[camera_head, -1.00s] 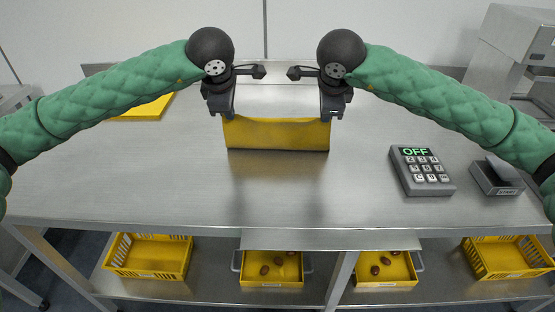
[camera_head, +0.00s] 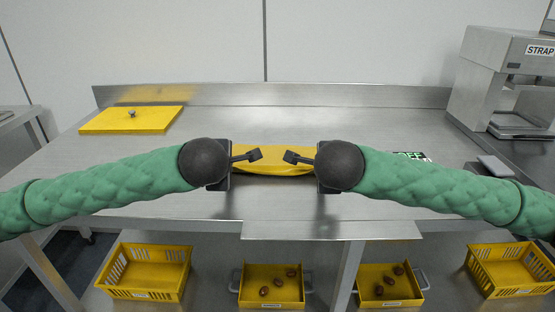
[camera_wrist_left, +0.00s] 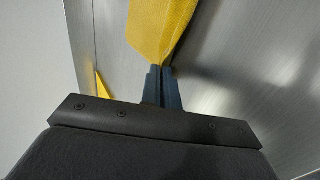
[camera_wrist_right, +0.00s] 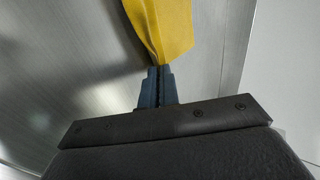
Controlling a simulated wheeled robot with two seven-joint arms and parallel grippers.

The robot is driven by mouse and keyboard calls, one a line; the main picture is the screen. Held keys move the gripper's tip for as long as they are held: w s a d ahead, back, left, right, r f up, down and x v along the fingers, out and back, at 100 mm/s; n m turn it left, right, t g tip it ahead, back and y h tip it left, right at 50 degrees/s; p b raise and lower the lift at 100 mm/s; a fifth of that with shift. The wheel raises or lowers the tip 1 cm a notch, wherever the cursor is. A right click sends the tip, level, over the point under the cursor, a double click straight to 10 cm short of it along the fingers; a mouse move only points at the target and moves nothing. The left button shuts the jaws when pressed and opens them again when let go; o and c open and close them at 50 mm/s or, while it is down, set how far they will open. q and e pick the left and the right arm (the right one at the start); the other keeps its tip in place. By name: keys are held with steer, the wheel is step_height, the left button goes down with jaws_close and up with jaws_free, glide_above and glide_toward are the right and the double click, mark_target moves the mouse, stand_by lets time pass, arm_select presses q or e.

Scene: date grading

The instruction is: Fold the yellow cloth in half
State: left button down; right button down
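The yellow cloth (camera_head: 274,160) spans between my two grippers over the middle of the steel table, with its upper edge sagging a little. My left gripper (camera_wrist_left: 158,72) is shut on one corner of the cloth (camera_wrist_left: 158,25). My right gripper (camera_wrist_right: 156,72) is shut on another corner of the cloth (camera_wrist_right: 160,25). Whether the cloth's lower part touches the table cannot be told.
A yellow lid with a knob (camera_head: 134,121) lies at the back left of the table. A keypad (camera_head: 410,156) is mostly hidden behind my right arm, near a small grey box (camera_head: 494,165). A STRAP machine (camera_head: 505,85) stands back right. Yellow crates (camera_head: 148,272) sit on the lower shelf.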

arm_select(q)
steer(key=shift+s, duration=0.15)
arm_select(e)
steer(key=shift+s, duration=0.15)
arm_select(q)
steer(key=c, duration=1.3)
jaws_free()
arm_select(e)
steer(key=c, duration=1.3)
jaws_free()
arm_select(q)
steer(key=r, duration=0.1)
steer(key=s+r, duration=0.1)
steer(key=r, duration=0.1)
arm_select(e)
steer(key=r, duration=0.1)
steer(key=s+r, duration=0.1)
steer(key=r, duration=0.1)
steer(key=shift+s, duration=0.1)
arm_select(q)
steer(key=s+r, duration=0.2)
steer(key=r, duration=0.1)
steer(key=s+r, duration=0.3)
arm_select(e)
steer(key=s+r, duration=0.2)
steer(key=r, duration=0.1)
steer(key=s+r, duration=0.2)
steer(key=r, duration=0.1)
steer(key=shift+s, duration=0.35)
